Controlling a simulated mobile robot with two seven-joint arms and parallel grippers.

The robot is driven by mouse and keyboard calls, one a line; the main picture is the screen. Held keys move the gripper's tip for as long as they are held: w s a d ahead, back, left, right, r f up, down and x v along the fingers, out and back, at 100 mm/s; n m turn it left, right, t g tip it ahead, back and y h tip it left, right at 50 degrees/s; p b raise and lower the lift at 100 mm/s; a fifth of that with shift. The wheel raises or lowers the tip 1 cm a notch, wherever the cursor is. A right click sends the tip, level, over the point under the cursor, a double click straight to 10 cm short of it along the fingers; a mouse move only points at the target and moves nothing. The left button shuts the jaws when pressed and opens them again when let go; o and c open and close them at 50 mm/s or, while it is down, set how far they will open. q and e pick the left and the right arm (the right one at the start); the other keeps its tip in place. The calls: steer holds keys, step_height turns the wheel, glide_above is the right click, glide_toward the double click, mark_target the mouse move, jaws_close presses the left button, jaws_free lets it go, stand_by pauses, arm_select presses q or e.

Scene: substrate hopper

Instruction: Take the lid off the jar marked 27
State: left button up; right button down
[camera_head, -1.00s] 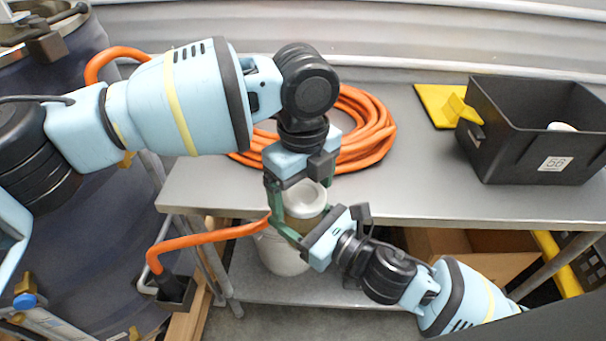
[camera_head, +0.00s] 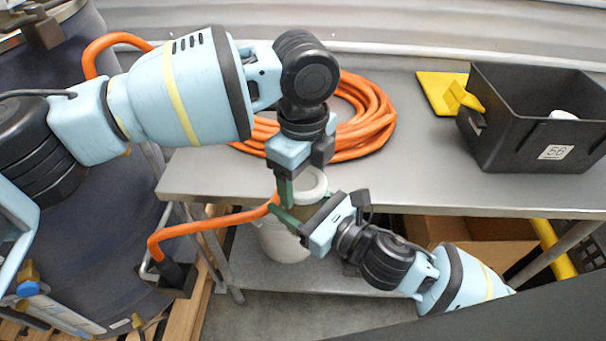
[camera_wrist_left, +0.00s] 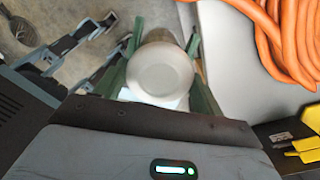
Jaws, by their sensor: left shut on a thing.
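The jar (camera_head: 305,212) is a small amber-brown vessel in front of the bench edge, mostly hidden by my grippers. Its round white lid (camera_head: 309,182) is at its top; I cannot tell whether a gap separates them. The lid also shows in the left wrist view (camera_wrist_left: 160,72), between green fingers. My left gripper (camera_head: 292,192) reaches down from above and is shut on the lid. My right gripper (camera_head: 287,212) comes from the lower right, its green fingers around the jar's body, holding it off the bench. No number 27 is readable.
A coiled orange hose (camera_head: 362,128) lies on the grey bench (camera_head: 440,180). A black bin (camera_head: 520,145) marked 56 and a yellow piece (camera_head: 440,95) stand at right. A white bucket (camera_head: 283,243) is below the jar. A dark drum (camera_head: 80,200) is at left.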

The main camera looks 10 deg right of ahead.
arm_select(q)
steer(key=shift+n, duration=0.3)
steer(key=shift+r, duration=0.3)
arm_select(e)
steer(key=shift+r, duration=0.1)
arm_select(q)
steer(key=shift+r, duration=0.75)
steer(key=shift+r, duration=0.1)
